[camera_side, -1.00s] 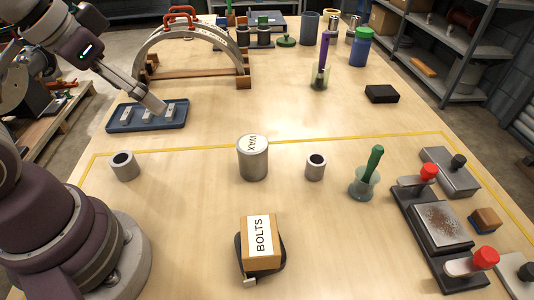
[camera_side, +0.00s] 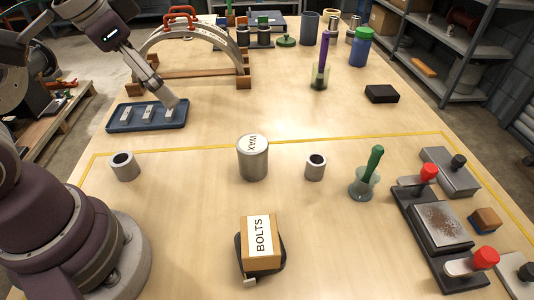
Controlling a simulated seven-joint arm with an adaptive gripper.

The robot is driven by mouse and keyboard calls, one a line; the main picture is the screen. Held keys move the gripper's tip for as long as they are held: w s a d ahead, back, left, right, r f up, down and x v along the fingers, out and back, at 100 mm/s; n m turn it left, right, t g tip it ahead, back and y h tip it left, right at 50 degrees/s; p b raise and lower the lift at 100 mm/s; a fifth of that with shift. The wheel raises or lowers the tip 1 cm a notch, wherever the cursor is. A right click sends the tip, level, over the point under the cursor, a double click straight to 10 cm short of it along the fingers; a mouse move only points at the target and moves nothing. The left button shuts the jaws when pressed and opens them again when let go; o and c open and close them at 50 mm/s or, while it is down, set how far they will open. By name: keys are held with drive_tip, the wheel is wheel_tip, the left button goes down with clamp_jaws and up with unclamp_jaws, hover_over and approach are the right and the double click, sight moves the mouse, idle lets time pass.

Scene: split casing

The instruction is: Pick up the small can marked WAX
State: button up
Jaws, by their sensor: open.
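The small can marked WAX (camera_side: 253,162) is a metal cylinder with a pale lid. My gripper (camera_side: 170,104) is at the upper left, above the right part of a blue tray (camera_side: 148,127). It is well to the left of and behind the can, apart from it. The gripper is open; its fingertips are small and hard to make out here. Nothing shows held in it.
Short metal sleeves stand left (camera_side: 124,166) and right (camera_side: 315,167) of the can. A box marked BOLTS (camera_side: 261,242) sits in front. A green-handled tool (camera_side: 365,175) and red-knobbed clamps (camera_side: 428,173) are at right. An arched casing (camera_side: 190,50) stands behind. Bare table lies between tray and can.

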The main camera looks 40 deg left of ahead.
drive_tip(key=w+d+f+m+g, duration=0.2)
drive_tip(key=w+m, duration=0.3)
drive_tip(key=w, duration=0.1)
drive_tip(key=m+g, duration=0.2)
drive_tip(key=m, duration=0.5)
approach(253, 161)
drive_tip(key=shift+w+a+f, duration=0.2)
drive_tip(key=shift+w+a, duration=0.9)
drive_tip(key=shift+a, duration=0.1)
drive_tip(key=shift+w+d+f+m+g, duration=0.15)
drive_tip(key=shift+w+f+m+g, duration=0.1)
drive_tip(key=shift+f+m, duration=0.25)
drive_tip(key=shift+w+d+f+m+g, duration=0.2)
drive_tip(key=shift+f+m+g, duration=0.1)
drive_tip(key=shift+f, duration=0.45)
wheel_tip(253, 161, down, 10)
drive_tip(key=shift+s+f, duration=0.1)
drive_tip(key=shift+f, duration=0.05)
drive_tip(key=c, duration=1.1)
